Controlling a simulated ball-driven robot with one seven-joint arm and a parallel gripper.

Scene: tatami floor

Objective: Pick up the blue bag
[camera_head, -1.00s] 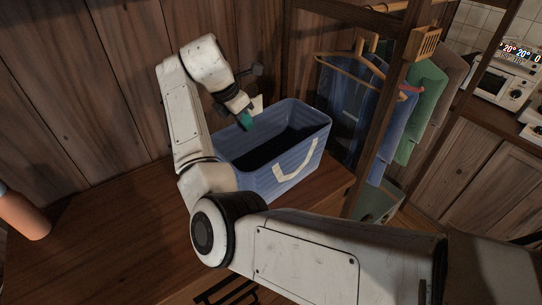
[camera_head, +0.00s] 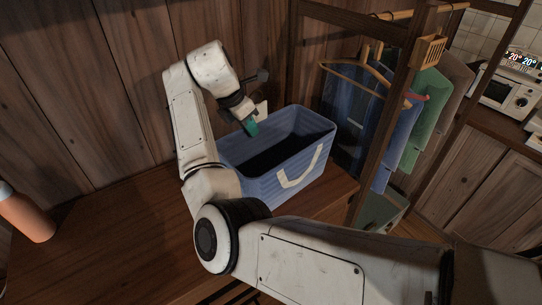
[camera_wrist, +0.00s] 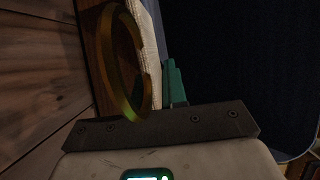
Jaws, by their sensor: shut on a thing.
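The blue bag (camera_head: 246,187) stands upright on the wooden surface in the head view. It is box-shaped, ribbed and open at the top, with a dark inside and a cream handle (camera_head: 303,172) on its near side. My gripper (camera_head: 250,127) is at the bag's far left rim, beside a cream piece like a second handle, and is shut on the bag there. In the wrist view a teal finger (camera_wrist: 173,84) lies between a cream strip (camera_wrist: 146,40) and the bag's dark inside (camera_wrist: 235,60). The exact pinched part is hidden.
An orange bottle (camera_head: 27,217) stands at the left. A wooden rack with hanging clothes (camera_head: 428,95) is to the right of the bag. A plank wall (camera_head: 90,80) is close behind.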

